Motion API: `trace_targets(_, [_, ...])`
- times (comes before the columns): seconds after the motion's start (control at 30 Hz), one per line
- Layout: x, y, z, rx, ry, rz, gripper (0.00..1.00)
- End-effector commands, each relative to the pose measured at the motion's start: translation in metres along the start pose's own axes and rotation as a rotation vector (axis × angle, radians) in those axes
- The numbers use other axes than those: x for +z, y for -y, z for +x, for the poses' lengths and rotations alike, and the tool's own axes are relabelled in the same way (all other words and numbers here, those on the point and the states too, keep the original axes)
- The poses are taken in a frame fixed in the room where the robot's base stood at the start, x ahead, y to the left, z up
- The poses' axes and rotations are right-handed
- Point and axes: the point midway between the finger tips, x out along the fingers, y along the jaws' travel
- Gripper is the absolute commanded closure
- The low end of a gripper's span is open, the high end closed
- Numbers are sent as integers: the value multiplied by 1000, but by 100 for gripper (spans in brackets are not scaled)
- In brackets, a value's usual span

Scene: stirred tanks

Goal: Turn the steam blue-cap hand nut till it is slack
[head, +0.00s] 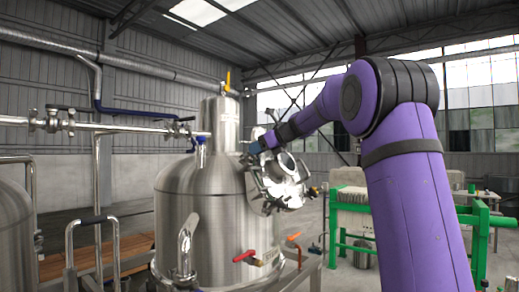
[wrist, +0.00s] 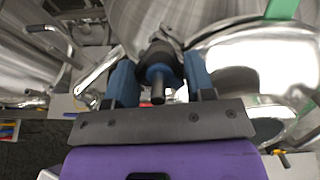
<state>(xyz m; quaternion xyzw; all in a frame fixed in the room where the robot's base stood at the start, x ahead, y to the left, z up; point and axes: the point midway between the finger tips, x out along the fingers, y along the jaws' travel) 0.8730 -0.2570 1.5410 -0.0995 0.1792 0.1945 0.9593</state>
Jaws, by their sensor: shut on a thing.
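The steam blue-cap hand nut (wrist: 158,72) shows in the middle of the wrist view as a dark knob with a blue ring and a short dark stud end pointing at the camera. My gripper (wrist: 160,84) has one blue finger on each side of it and is shut on it. In the head view my gripper (head: 262,143) is at the upper right side of the steel tank (head: 195,215), beside its opened-out round fitting (head: 282,180). The nut is too small and hidden there to make out.
A red-handled valve (head: 246,256) sticks out low on the tank's front. A steel pipe (head: 110,127) runs in from the left. A green-framed press (head: 345,215) stands at the right. Polished curved metal (wrist: 240,65) lies close right of my gripper.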

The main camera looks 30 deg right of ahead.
Motion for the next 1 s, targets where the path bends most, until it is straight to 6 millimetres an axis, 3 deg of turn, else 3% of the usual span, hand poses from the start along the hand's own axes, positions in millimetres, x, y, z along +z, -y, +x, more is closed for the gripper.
trace_targets(1.0, [0, 3, 0, 149, -1, -876, 74])
